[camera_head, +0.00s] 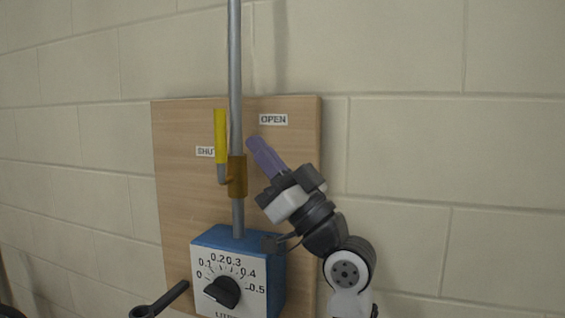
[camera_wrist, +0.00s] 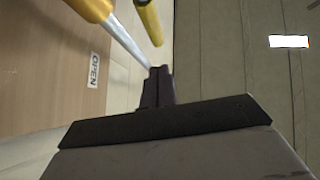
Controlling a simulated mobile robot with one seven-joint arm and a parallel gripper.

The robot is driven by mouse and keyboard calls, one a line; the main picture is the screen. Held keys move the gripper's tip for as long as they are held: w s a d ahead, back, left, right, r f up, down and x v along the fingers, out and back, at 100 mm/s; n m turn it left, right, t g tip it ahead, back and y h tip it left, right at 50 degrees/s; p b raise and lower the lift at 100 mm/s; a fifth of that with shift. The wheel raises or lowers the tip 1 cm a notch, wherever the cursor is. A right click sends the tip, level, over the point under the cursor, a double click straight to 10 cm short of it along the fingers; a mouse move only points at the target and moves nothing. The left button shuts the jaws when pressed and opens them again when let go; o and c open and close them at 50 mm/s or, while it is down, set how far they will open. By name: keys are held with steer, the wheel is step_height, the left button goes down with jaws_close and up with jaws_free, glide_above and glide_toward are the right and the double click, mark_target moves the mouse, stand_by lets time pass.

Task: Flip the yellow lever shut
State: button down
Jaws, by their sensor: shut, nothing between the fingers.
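The yellow lever (camera_head: 220,135) stands upright, just left of and roughly parallel to the grey pipe (camera_head: 236,60). Its grey lower end meets the brass valve body (camera_head: 237,175) on the pipe. The lever also shows at the top of the wrist view (camera_wrist: 149,22). The "SHUT" label (camera_head: 204,151) is left of the lever, its last letter hidden by it. The "OPEN" label (camera_head: 273,119) is right of the pipe. My gripper (camera_head: 252,142), with purple fingers, is shut and empty. It is right of the pipe, below the OPEN label, with the pipe between it and the lever.
A wooden board (camera_head: 180,215) backs the pipe on a pale block wall. Below the valve is a blue box (camera_head: 270,280) with a dial and black knob (camera_head: 222,292). A dark handle (camera_head: 165,299) is at lower left. The wall right of the board is clear.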

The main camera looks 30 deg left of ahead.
mark_target(225, 127)
steer(key=shift+s+a+r+p, duration=0.1)
steer(key=shift+a+p, duration=0.1)
steer(key=shift+a, duration=0.55)
steer(key=shift+w+a+r+p, duration=0.1)
steer(key=shift+a+p, duration=0.15)
steer(key=shift+a, duration=0.55)
steer(key=shift+s+a+r+p, duration=0.1)
steer(key=shift+a+p, duration=0.1)
steer(key=shift+a, duration=0.55)
steer(key=shift+r, duration=0.1)
